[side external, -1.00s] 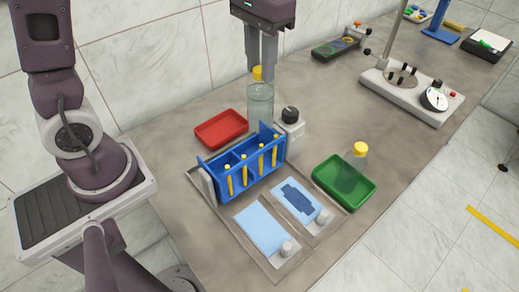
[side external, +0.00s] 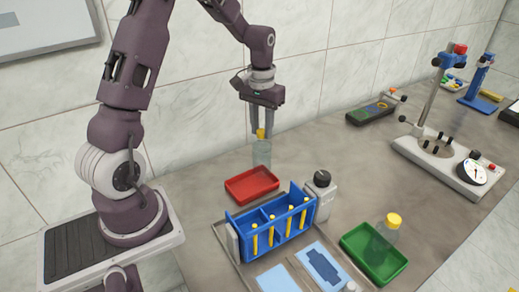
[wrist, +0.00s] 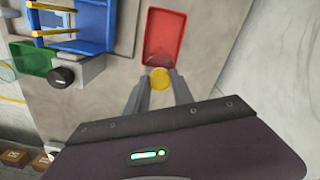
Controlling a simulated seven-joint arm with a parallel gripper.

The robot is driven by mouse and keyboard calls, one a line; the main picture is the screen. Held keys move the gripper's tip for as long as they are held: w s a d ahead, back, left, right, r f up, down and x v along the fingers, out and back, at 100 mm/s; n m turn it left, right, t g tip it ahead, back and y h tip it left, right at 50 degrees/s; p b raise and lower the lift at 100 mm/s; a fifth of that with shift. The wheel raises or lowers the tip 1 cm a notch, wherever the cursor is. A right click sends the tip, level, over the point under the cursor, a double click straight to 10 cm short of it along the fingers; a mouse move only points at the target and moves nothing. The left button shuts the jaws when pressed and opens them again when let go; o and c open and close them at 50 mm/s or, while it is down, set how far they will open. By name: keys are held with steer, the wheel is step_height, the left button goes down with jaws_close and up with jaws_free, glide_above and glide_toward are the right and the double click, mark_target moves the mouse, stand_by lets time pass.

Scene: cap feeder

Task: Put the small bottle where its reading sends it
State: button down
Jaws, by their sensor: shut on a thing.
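My gripper (side external: 263,124) is shut on the yellow cap of a clear, pale small bottle (side external: 262,153), which hangs upright behind the red tray (side external: 252,185). Whether its base touches the bench is hidden. In the wrist view the yellow cap (wrist: 160,79) sits between my fingertips (wrist: 160,84), just off the near edge of the red tray (wrist: 150,40). A second clear bottle with a yellow cap (side external: 393,220) stands in the green tray (side external: 360,262). A gauge device with a white dial (side external: 471,172) stands at the right; its reading is too small to tell.
A blue rack (side external: 272,226) with several yellow-topped sticks stands in front of the red tray. A grey box with a black knob (side external: 322,178) is beside it. Light blue mats (side external: 318,265) lie in front. Bare bench lies between the held bottle and the gauge device.

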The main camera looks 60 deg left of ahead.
steer(key=shift+f, duration=1.95)
steer(key=c, duration=1.1)
jaws_free()
step_height(320, 180, up, 12)
steer(key=shift+r, duration=0.1)
steer(key=s+d+r+m+t, duration=0.3)
steer(key=s+d+r, duration=0.6)
steer(key=s+d, duration=0.25)
steer(key=s+d+m+t, duration=0.1)
steer(key=s+d, duration=0.2)
steer(key=s, duration=0.2)
steer(key=s+d+f+m+t, duration=0.1)
steer(key=s+d, duration=0.1)
steer(key=s, duration=0.3)
steer(key=shift+s+d+t, duration=0.3)
steer(key=shift+d, duration=0.1)
